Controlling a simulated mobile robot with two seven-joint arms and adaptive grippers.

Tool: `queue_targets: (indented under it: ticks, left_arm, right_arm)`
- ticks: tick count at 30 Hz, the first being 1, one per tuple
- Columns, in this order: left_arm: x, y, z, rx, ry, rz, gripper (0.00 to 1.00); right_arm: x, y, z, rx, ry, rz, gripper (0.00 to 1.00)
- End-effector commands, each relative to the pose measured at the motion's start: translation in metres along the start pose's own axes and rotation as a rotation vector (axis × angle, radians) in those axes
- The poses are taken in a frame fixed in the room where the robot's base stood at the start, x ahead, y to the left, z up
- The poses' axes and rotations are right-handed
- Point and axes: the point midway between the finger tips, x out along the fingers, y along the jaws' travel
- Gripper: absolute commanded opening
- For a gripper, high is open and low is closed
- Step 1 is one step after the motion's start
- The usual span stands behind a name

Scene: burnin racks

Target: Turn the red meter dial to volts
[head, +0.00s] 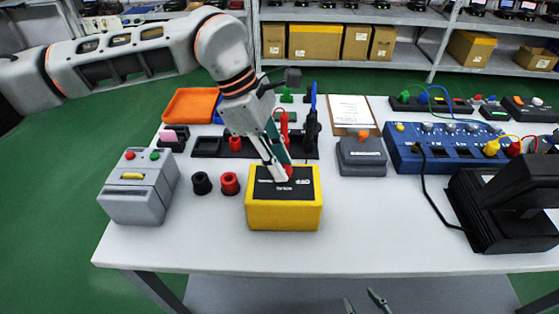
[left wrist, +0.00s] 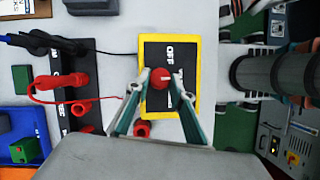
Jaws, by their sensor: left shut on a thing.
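The yellow meter (head: 283,218) stands on the white table and has a dark face with white lettering, including OFF. It also shows in the left wrist view (left wrist: 149,113). Its round red dial (left wrist: 159,78) carries a short white mark; which label it points at I cannot tell. My left gripper (left wrist: 160,80) has its fingertips closed on both sides of the dial. In the head view my left gripper (head: 280,175) reaches down onto the meter's face and largely hides the dial. My right gripper (head: 363,298) is low at the bottom edge, fingertips apart, empty, away from the meter.
Two sockets, black (head: 202,183) and red (head: 229,184), stand left of the meter, beside a grey box (head: 139,187). A dark rack with probes (head: 207,147) is behind. A grey box with an orange knob (head: 362,156) and a blue panel (head: 403,150) lie right. The front table is clear.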

Motion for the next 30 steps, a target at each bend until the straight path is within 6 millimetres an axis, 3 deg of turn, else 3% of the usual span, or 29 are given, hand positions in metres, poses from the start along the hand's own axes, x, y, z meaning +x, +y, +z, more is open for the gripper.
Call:
queue_targets:
  ticks: [19, 20, 21, 22, 30]
  left_arm:
    - [-0.0007, 0.0013, -0.0001, 0.050, 0.001, -0.018, 0.01]
    - [-0.0007, 0.0012, -0.0001, 0.050, 0.001, -0.018, 0.25]
    - [-0.0007, 0.0012, -0.0001, 0.049, 0.001, -0.018, 0.35]
    - [-0.0007, 0.0012, -0.0001, 0.049, 0.001, -0.018, 0.39]
    - [-0.0003, 0.0009, -0.0001, 0.049, 0.001, -0.019, 0.39]
  right_arm:
    - [-0.0038, -0.0022, 0.0044, 0.001, -0.008, -0.003, 0.40]
    - [-0.0038, -0.0022, 0.0043, 0.001, -0.008, -0.003, 0.40]
    - [-0.0037, -0.0022, 0.0043, 0.001, -0.008, -0.003, 0.40]
    - [-0.0037, -0.0021, 0.0041, 0.001, -0.008, -0.003, 0.40]
    - [-0.0012, 0.0003, -0.0008, -0.001, 0.001, 0.000, 0.40]
